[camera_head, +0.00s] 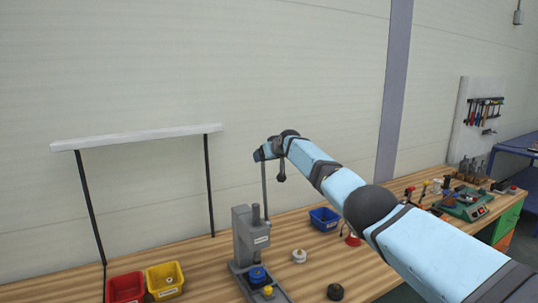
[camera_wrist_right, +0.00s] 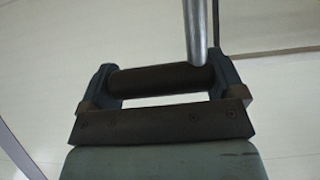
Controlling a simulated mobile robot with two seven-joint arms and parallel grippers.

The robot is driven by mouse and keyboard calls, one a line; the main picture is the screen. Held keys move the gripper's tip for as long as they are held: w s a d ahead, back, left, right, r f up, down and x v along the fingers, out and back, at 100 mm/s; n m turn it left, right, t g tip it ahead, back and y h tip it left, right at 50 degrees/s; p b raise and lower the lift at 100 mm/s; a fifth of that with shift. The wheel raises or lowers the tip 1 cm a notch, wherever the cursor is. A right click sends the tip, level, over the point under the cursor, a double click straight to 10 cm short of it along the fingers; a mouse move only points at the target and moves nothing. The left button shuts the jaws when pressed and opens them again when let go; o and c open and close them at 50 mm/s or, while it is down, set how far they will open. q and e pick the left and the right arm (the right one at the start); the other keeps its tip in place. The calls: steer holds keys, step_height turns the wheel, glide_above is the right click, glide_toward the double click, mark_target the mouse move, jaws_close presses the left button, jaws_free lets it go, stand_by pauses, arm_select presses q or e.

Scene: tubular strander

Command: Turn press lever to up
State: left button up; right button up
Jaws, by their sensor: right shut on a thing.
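The grey press (camera_head: 243,235) stands on the wooden bench. Its thin metal lever (camera_head: 264,185) points up, nearly upright, from the press head to my right gripper. My right gripper (camera_head: 268,151) is at the lever's top end, high above the bench. In the wrist view, my right gripper (camera_wrist_right: 165,83) is shut on the dark cylindrical lever grip (camera_wrist_right: 160,79), which lies across between the two fingers. The metal lever rod (camera_wrist_right: 195,35) runs up from that grip. The head view hides the exact contact. My left gripper is not in view.
A red bin (camera_head: 126,288) and a yellow bin (camera_head: 165,280) stand left of the press. A blue bin (camera_head: 324,219) and small parts lie to its right. A white shelf (camera_head: 140,136) on dark posts stands at left. A green device (camera_head: 465,205) is farther right.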

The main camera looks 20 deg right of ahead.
steer(key=shift+f, duration=0.65)
steer(key=o, duration=1)
steer(key=shift+r, duration=0.25)
steer(key=shift+s+d+r, duration=0.1)
steer(key=shift+s+r, duration=0.2)
steer(key=shift+s, duration=0.05)
steer(key=b+v, duration=0.3)
steer(key=v, duration=0.9)
steer(key=shift+s, duration=0.2)
